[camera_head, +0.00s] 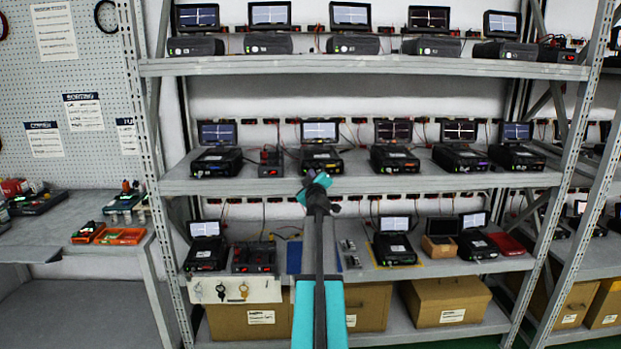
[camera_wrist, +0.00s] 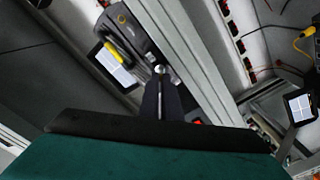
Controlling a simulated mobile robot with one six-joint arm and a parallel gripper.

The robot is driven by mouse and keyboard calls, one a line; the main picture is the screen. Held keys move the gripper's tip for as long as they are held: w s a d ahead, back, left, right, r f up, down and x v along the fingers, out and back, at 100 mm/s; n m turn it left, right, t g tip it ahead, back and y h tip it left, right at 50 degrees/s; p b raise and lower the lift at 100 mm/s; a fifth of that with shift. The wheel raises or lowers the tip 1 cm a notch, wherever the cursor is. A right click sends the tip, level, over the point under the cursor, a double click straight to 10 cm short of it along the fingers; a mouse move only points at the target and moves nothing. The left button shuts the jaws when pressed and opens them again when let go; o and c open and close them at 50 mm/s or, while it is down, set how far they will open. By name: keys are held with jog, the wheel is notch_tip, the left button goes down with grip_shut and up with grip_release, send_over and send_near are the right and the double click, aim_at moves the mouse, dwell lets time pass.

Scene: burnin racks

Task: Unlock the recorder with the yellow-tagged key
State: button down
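In the head view my gripper (camera_head: 318,183) is in front of the middle shelf's front edge, below a black unit with a lit screen (camera_head: 320,158). In the wrist view the dark fingers (camera_wrist: 161,92) are close together, with a small round silvery thing (camera_wrist: 159,69) at their tips. I cannot tell whether they hold it. Several keys hang on a white panel at the lower left: a dark key (camera_head: 220,292) and a yellowish one (camera_head: 243,291) show. Their tags are too small to read. Which black unit is the recorder is unclear.
A grey rack (camera_head: 400,68) carries several black units with screens on three levels. Red-black sockets and cables line its back. Cardboard boxes (camera_head: 445,300) fill the bottom. A workbench (camera_head: 60,235) with orange trays stands left. The wrist view shows a yellow cable (camera_wrist: 304,42).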

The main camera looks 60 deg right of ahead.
jog(key=shift+d+m, duration=0.3)
jog(key=shift+d, duration=0.2)
jog(key=shift+b, duration=0.3)
jog(key=shift+s+d+m+b, duration=0.1)
jog(key=shift+m+b, duration=0.15)
jog(key=shift+m, duration=2.65)
jog(key=shift+s+d+m+b, duration=0.15)
jog(key=shift+m+b, duration=0.15)
jog(key=shift+m, duration=2.6)
jog(key=shift+s+m+b, duration=0.1)
jog(key=shift+m+b, duration=0.15)
jog(key=shift+m, duration=2.65)
